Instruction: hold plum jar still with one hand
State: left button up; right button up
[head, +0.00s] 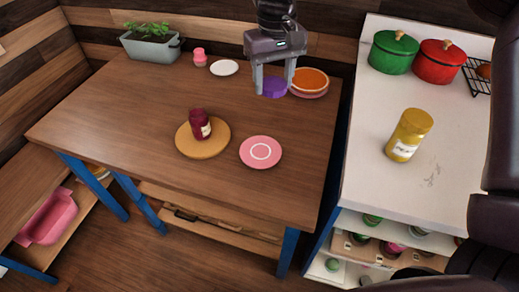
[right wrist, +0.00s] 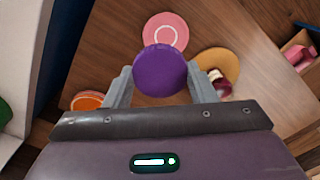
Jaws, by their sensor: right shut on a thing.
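A dark plum-red jar (head: 200,125) with a pale label stands upright on a round wooden board (head: 183,149) on the brown table. The jar also shows in the right wrist view (right wrist: 220,84), partly behind a finger. My right gripper (head: 273,88) is at the back right of the table, apart from the jar, with its fingers pointing down. It is shut on a purple round thing (right wrist: 160,70), whose flat round face shows between the fingers; whether it is a lid or the top of something taller I cannot tell. My left gripper is not in view.
A pink plate (head: 261,152) lies right of the board. Stacked orange and pink dishes (head: 309,82) are beside my right gripper. A white counter (head: 385,185) on the right holds a yellow jar (head: 409,136), a green pot (head: 393,52) and a red pot (head: 439,65).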

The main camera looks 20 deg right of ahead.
aim_at(199, 119)
jog(key=i+j+z, duration=0.5)
jog(key=j, duration=0.2)
jog(key=z, duration=0.7)
